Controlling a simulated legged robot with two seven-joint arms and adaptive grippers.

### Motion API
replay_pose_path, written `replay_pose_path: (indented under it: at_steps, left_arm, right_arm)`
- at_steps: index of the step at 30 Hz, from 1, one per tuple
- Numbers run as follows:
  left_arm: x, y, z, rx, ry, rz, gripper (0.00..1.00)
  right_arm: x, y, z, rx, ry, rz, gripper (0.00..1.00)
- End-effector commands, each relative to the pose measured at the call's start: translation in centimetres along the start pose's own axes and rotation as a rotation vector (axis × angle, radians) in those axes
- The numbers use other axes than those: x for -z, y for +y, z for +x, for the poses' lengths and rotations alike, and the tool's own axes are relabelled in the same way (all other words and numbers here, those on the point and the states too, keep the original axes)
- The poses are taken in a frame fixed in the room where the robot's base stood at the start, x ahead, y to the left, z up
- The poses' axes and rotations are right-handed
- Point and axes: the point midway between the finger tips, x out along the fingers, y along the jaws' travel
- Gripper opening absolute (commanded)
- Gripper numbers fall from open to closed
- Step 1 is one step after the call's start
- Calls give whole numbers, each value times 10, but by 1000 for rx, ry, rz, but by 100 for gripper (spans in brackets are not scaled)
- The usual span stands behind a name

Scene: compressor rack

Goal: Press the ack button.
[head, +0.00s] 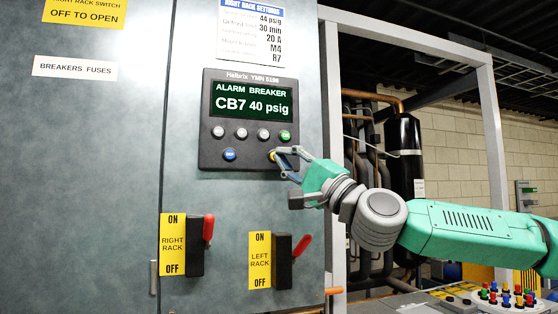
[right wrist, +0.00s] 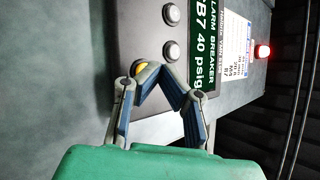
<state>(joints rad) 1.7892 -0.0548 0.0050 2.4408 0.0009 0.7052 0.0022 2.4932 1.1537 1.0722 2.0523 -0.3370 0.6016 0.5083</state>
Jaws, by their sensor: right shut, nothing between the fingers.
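The dark control panel (head: 247,100) on the grey cabinet shows "ALARM BREAKER CB7 40 psig" on its screen. Below the screen are grey buttons, a green button (head: 285,135), a blue button (head: 229,155) and a yellow button (head: 272,156). I cannot read which one is marked ack. My right gripper (head: 283,153) is shut and empty, with its fingertips at the yellow button. In the right wrist view, the fingertips (right wrist: 147,73) partly cover the yellow button (right wrist: 140,69). I cannot tell whether they touch it. My left gripper is not in view.
Below the panel are the right rack switch (head: 196,249) and the left rack switch (head: 283,262), both with red levers. A white frame post (head: 334,130) and a black cylinder (head: 404,160) stand to the right. A red lamp (right wrist: 262,51) glows in the right wrist view.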

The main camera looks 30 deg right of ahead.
Motion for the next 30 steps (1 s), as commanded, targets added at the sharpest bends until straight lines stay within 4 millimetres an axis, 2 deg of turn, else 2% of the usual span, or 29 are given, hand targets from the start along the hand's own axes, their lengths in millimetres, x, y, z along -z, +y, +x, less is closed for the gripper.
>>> replay_pose_path:
  at_steps: [21,30]
  left_arm:
    - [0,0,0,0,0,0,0]
    - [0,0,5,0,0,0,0]
  right_arm:
    - [3,0,-2,1,1,2,0]
    - [-3,2,7,0,-2,-1,0]
